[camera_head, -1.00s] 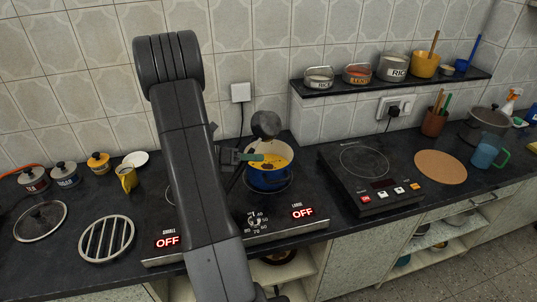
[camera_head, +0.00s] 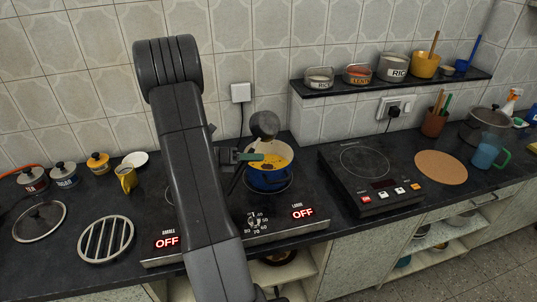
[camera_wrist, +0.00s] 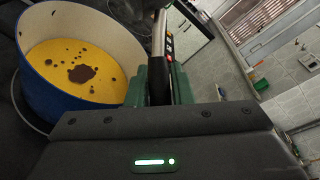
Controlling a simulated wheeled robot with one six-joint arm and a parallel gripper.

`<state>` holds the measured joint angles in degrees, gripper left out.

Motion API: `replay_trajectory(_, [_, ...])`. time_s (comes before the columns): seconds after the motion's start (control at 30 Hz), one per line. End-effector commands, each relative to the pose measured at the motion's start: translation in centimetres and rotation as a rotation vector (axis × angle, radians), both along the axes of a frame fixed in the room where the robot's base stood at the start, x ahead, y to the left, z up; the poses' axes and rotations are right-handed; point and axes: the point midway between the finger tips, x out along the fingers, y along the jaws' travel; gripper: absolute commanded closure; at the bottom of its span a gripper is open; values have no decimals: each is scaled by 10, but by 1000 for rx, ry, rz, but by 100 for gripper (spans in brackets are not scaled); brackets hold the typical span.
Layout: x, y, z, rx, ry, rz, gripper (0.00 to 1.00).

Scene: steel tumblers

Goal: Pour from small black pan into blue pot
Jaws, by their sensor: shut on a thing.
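The small black pan (camera_head: 264,125) is tilted steeply above the back rim of the blue pot (camera_head: 268,181). My gripper (camera_head: 250,157), with green fingers, is shut on the pan's dark handle at the pot's left side. In the wrist view, my gripper (camera_wrist: 160,82) holds the black handle (camera_wrist: 158,78) between its fingers. The blue pot (camera_wrist: 48,91) stands at the left there, with yellow contents and dark brown bits in it. The inside of the pan is not clearly visible, and I cannot tell whether anything is flowing.
The pot stands on the right part of a two-zone hob (camera_head: 230,235) reading OFF. A separate black cooker (camera_head: 368,180) is to the right. A yellow cup (camera_head: 127,179) and a round grate (camera_head: 106,239) are to the left. A shelf (camera_head: 400,82) with bowls is behind.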

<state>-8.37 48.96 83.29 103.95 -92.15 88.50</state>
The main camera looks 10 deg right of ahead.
Motion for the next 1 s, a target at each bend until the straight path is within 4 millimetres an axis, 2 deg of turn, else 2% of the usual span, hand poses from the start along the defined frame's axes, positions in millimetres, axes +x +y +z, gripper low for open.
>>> replay_trajectory(1.0, [0, 0, 1, -30, 45, 0, 100])
